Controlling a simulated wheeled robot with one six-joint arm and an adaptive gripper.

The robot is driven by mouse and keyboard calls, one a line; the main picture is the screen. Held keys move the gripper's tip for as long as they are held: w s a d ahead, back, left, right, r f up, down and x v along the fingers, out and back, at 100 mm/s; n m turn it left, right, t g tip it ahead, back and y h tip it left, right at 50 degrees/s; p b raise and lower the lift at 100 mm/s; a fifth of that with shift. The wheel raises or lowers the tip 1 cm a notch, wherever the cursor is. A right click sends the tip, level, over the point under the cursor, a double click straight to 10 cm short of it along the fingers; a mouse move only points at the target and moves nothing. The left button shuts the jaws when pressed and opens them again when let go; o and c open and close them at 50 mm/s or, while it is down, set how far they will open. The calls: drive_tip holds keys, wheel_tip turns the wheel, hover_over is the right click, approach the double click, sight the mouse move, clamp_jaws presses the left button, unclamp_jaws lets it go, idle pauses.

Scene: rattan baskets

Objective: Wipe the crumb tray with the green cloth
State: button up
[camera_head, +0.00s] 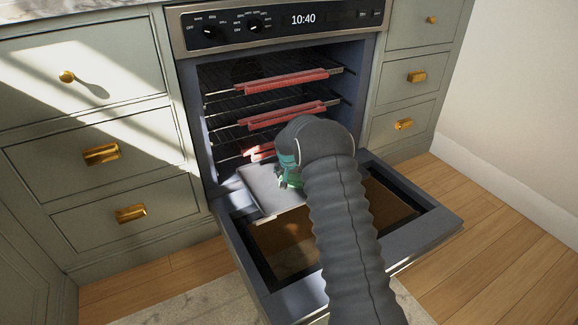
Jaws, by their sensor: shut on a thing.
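The crumb tray (258,189) is a flat grey sheet, low at the oven's mouth and reaching out over the lowered door. The green cloth (292,180) is a small crumpled patch at the tray's right part. My gripper (288,176) is shut on the cloth, at or just above the tray surface; I cannot tell if the cloth touches it. My dark, ribbed arm comes up from the bottom and hides the fingers' right side and the right end of the tray.
The oven door (408,256) is folded down in front. Racks with red front guards (287,112) sit inside the oven above the tray. Drawers with brass handles (131,213) flank it; those in view are closed. A pale rug (185,306) and wooden floor lie in front.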

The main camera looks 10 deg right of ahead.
drive_tip(key=shift+s+a, duration=0.25)
drive_tip(key=shift+a, duration=0.55)
wheel_tip(320, 180, up, 2)
drive_tip(key=shift+d+r+p, duration=0.15)
drive_tip(key=shift+r+p, duration=0.1)
drive_tip(key=shift+p, duration=0.15)
drive_tip(key=shift+a+r+p, duration=0.2)
drive_tip(key=shift+r+p, duration=0.3)
drive_tip(key=shift+r, duration=0.6)
drive_tip(key=shift+r+p, duration=0.7)
drive_tip(key=shift+r, duration=1)
